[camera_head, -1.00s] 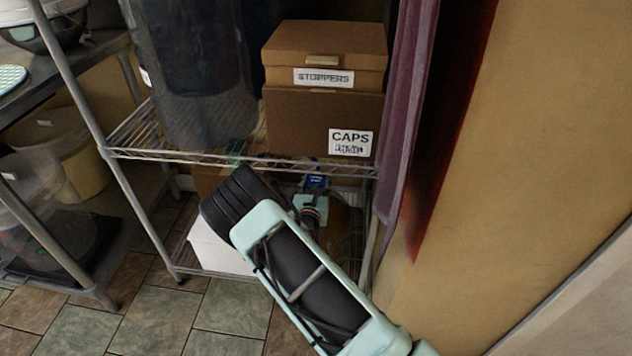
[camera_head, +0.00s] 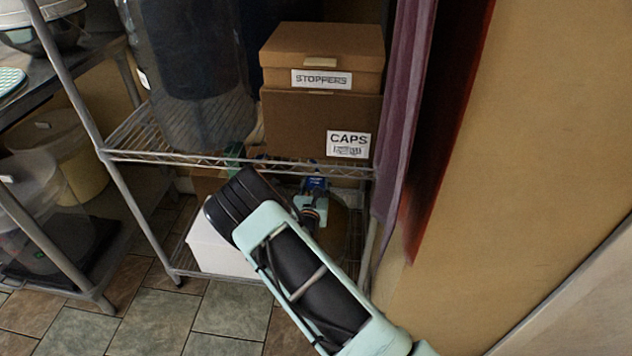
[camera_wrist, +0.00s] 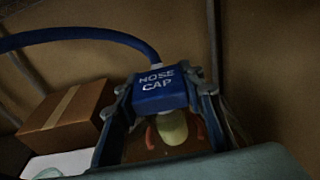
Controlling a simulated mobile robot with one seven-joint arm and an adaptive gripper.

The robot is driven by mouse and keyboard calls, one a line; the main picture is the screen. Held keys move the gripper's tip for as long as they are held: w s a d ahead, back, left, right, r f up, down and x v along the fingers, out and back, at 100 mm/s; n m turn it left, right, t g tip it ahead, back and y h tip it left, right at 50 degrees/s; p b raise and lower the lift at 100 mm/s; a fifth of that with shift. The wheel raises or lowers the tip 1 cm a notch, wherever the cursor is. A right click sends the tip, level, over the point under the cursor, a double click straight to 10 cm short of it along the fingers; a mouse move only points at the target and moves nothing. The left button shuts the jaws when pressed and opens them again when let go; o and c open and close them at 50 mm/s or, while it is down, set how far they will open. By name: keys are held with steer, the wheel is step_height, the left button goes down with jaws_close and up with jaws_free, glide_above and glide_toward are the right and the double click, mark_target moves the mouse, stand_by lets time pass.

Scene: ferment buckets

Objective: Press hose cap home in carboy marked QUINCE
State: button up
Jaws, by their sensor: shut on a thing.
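The blue hose cap (camera_wrist: 160,92), lettered HOSE CAP, is between the two fingers of my gripper (camera_wrist: 163,97) in the wrist view. A blue hose (camera_wrist: 75,33) curves from it to the upper left. A pale yellowish rounded piece (camera_wrist: 172,126) shows just below the cap. I cannot tell whether it is seated in anything. In the head view my gripper (camera_head: 314,188) is under the wire shelf, with the blue of the cap at its end. A brownish rounded vessel (camera_head: 337,228), perhaps a carboy, shows partly behind it. No QUINCE marking is readable.
The wire shelf (camera_head: 200,158) lies just above my gripper, bearing the STOPPERS box (camera_head: 322,55), the CAPS box (camera_head: 300,122) and a dark vessel (camera_head: 190,70). A white box (camera_head: 218,248) and cardboard box (camera_wrist: 68,118) are left. A purple curtain (camera_head: 400,120) hangs right.

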steer(key=shift+f, duration=0.15)
steer(key=shift+f, duration=0.35)
steer(key=shift+f+b, duration=0.3)
steer(key=shift+f, duration=0.1)
stand_by(1.7)
steer(key=shift+s+f, duration=0.1)
steer(key=shift+f, duration=0.2)
stand_by(1.1)
steer(key=shift+r+p, duration=0.1)
steer(key=shift+p, duration=0.3)
steer(key=o, duration=1.4)
steer(key=shift+r, duration=0.1)
steer(key=shift+c, duration=0.2)
